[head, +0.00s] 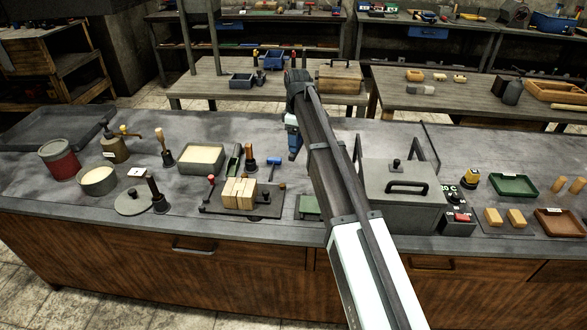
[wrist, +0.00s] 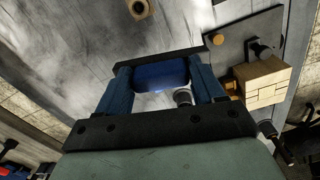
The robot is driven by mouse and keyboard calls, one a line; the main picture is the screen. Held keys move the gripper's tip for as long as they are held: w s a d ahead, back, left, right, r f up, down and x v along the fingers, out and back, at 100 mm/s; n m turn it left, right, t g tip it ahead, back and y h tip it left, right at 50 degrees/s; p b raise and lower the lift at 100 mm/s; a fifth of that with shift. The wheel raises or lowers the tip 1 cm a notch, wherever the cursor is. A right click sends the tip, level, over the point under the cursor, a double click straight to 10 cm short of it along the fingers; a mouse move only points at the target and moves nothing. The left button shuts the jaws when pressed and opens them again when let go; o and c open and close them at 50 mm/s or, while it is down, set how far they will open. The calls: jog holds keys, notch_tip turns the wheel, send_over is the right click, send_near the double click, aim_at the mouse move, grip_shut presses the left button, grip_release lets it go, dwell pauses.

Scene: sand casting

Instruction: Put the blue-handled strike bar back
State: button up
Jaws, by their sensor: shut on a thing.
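My gripper (wrist: 160,82) is shut on a blue handle, seen between its two blue fingers in the wrist view. The handle belongs to the blue-handled strike bar (wrist: 162,76), whose dark bar runs across just beyond the fingertips. In the head view my gripper (head: 294,140) is over the back part of the grey bench, left of the grey lidded box, and my arm covers much of it. The bar is hard to make out there. I cannot tell which place on the bench belongs to the bar.
A plate with wooden blocks (head: 239,193) is left of my arm, with a blue T-shaped tool (head: 273,163) behind it. A small green object (head: 310,207) is partly hidden by my arm. The grey lidded box (head: 400,190) stands to the right.

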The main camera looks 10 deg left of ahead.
jog(key=shift+w+a+f+n, duration=0.2)
jog(key=shift+w+f+n, duration=0.3)
jog(key=shift+f, duration=1.15)
jog(key=shift+w+a+f+n, duration=0.3)
jog(key=shift+w+f, duration=0.35)
jog(key=shift+f, duration=0.95)
jog(key=shift+w+a+f+n, duration=0.1)
jog(key=shift+w+f+n, duration=0.45)
jog(key=shift+f, duration=1.1)
jog(key=shift+f, duration=0.15)
jog(key=o, duration=1)
jog(key=shift+o, duration=0.2)
notch_tip(320, 180, up, 12)
